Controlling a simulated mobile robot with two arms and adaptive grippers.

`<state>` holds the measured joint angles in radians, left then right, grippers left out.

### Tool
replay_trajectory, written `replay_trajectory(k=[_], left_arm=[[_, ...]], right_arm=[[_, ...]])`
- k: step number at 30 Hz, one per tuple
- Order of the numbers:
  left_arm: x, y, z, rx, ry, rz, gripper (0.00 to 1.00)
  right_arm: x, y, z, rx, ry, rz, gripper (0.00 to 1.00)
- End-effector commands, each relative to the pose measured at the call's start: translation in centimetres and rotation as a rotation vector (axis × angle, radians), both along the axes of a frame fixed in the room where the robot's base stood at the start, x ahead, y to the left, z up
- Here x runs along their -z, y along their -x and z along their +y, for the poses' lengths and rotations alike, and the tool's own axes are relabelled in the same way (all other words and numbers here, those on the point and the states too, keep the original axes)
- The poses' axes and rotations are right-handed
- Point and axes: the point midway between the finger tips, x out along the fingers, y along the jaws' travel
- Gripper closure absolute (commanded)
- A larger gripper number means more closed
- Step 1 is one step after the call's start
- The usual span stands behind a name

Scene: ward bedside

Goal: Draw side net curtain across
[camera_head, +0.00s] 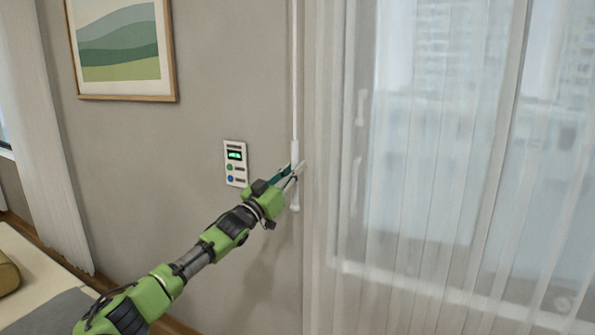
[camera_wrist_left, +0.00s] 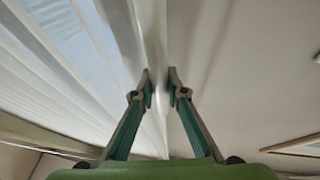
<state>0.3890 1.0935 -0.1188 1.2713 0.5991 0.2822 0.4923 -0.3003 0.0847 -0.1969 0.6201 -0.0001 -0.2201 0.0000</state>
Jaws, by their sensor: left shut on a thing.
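The sheer white net curtain (camera_head: 440,200) hangs in folds over the tall window on the right of the head view; it also shows at the left of the wrist view (camera_wrist_left: 60,80). A thin white draw wand (camera_head: 294,70) hangs beside the curtain's left edge, with a thicker white handle (camera_head: 295,204) at its lower end. My left gripper (camera_head: 294,172) is shut on this handle; its fingers hide part of it. In the wrist view the two fingertips (camera_wrist_left: 159,82) stand on either side of the pale wand. My right gripper is out of view.
A wall control panel (camera_head: 235,163) with a green display is just left of my gripper. A framed picture (camera_head: 121,50) hangs higher up. Another curtain (camera_head: 50,140) and a bed edge (camera_head: 40,265) are at the far left.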

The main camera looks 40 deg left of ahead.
Motion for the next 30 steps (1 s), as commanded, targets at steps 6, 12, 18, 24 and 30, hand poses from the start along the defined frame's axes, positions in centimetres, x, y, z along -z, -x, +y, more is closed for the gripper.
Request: replay_trajectory(k=[6, 12, 18, 24, 30], left_arm=[[0.1, 0.0, 0.3, -0.007, -0.001, 0.004, 1.0], [0.0, 0.0, 0.3, -0.006, -0.002, 0.003, 0.69], [0.0, 0.0, 0.2, -0.005, -0.001, 0.002, 0.69], [0.2, 0.3, 0.1, -0.002, 0.0, 0.003, 0.69], [1.0, 1.7, 0.0, -0.003, 0.001, 0.005, 0.69]], right_arm=[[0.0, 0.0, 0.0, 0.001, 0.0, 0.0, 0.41], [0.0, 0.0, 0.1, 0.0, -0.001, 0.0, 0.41], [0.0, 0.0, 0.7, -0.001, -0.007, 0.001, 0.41], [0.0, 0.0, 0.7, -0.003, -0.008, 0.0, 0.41], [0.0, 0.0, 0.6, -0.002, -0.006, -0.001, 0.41]])
